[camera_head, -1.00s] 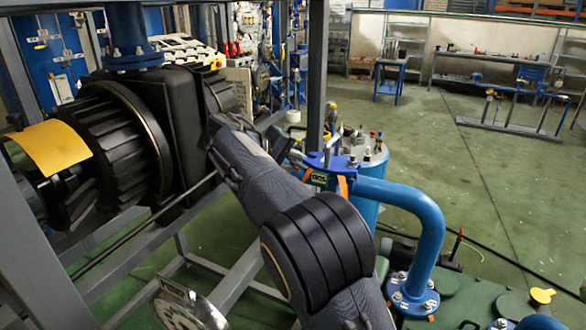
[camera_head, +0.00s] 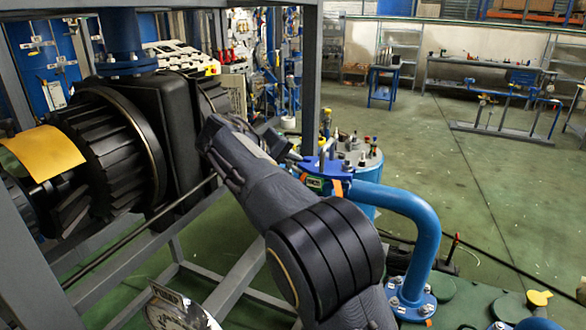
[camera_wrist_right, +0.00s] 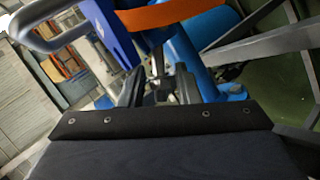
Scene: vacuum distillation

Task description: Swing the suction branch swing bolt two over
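A blue part (camera_wrist_right: 104,30) and the orange strap (camera_wrist_right: 178,14) are close ahead. I cannot single out swing bolt two. My left gripper is not in view.
A large black finned machine (camera_head: 110,145) in a grey steel frame fills the left. A thick blue bent pipe (camera_head: 425,225) rises right of my arm from a flange. Work benches (camera_head: 485,75) stand far back, with open green floor before them.

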